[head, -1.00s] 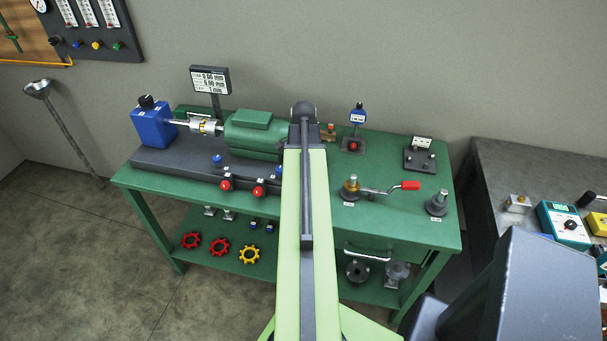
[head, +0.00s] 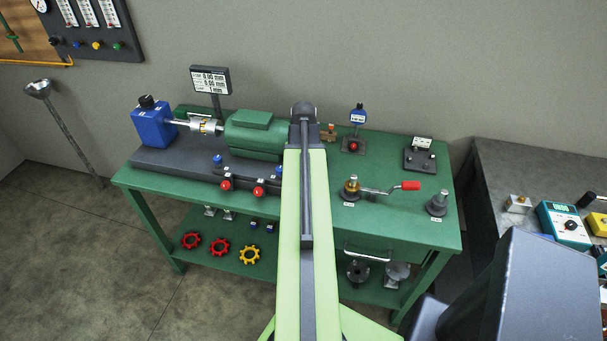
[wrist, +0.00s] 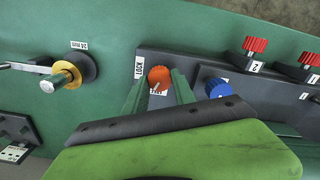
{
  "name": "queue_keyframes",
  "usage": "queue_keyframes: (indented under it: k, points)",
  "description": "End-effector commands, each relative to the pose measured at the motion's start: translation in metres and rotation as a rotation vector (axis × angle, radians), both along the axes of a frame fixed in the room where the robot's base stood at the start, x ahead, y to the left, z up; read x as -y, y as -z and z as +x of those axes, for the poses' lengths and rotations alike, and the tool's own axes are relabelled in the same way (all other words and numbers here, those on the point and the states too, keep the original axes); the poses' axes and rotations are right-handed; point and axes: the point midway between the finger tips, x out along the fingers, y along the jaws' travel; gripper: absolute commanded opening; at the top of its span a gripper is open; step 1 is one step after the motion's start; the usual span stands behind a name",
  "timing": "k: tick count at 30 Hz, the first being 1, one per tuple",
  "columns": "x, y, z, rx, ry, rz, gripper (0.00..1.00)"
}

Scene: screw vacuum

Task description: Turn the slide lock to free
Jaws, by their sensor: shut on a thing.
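In the wrist view an orange round knob (wrist: 158,75) with a pale pointer mark sits on the dark rail beside a label reading LOCK (wrist: 139,67). I take it to be the slide lock. My gripper (wrist: 157,87) has its two green fingers on either side of it and is shut on it. A second small label near the knob's lower edge is partly covered and hard to read. In the head view my arm hides the knob and the gripper.
A blue knob (wrist: 217,88) stands close right of the gripper. Red knobs (wrist: 254,45) sit farther right on the rail. A brass-topped post (wrist: 68,76) with a crank handle is at left. The green bench (head: 400,228) has free surface at its front right.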

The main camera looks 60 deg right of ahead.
Motion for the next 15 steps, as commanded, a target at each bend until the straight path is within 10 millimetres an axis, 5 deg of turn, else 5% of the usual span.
queue_keyframes:
  k: [15]
  points:
    - [-0.0013,0.0005,-0.0022,-0.006,-0.341,0.004,0.00]
